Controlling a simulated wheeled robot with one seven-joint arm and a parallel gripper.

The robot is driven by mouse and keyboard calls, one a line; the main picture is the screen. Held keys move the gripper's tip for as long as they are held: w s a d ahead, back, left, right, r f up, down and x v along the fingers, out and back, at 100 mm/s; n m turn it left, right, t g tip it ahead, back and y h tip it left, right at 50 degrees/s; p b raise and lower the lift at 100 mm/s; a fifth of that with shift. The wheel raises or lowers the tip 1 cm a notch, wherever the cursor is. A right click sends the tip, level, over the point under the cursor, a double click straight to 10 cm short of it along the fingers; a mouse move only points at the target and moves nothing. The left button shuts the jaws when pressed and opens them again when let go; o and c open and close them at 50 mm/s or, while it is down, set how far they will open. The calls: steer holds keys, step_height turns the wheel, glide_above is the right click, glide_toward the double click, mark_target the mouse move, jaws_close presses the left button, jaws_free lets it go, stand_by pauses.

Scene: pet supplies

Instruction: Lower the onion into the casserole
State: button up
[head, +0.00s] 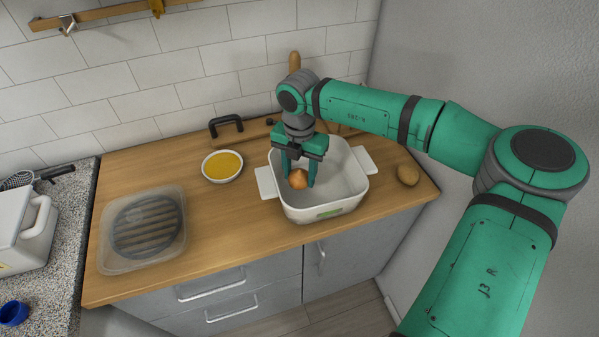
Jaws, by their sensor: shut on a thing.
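The onion (298,179) is small and orange-brown. My gripper (299,180) is shut on it, with a finger on its left and right sides. The casserole (345,190) is a white rectangular pot with a side handle at the left and right and a green label on its front. It stands on the wooden counter. The gripper points down, and the onion shows within the outline of the casserole's opening. I cannot tell how far the onion is above the casserole floor.
A bowl of yellow food (222,166) stands left of the casserole. A clear container (143,229) with a dark striped round item sits farther left.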

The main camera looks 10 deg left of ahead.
steer(key=shift+f, duration=0.9)
stand_by(0.6)
steer(key=o, duration=1.2)
steer(key=shift+w, duration=0.1)
steer(key=shift+r, duration=0.1)
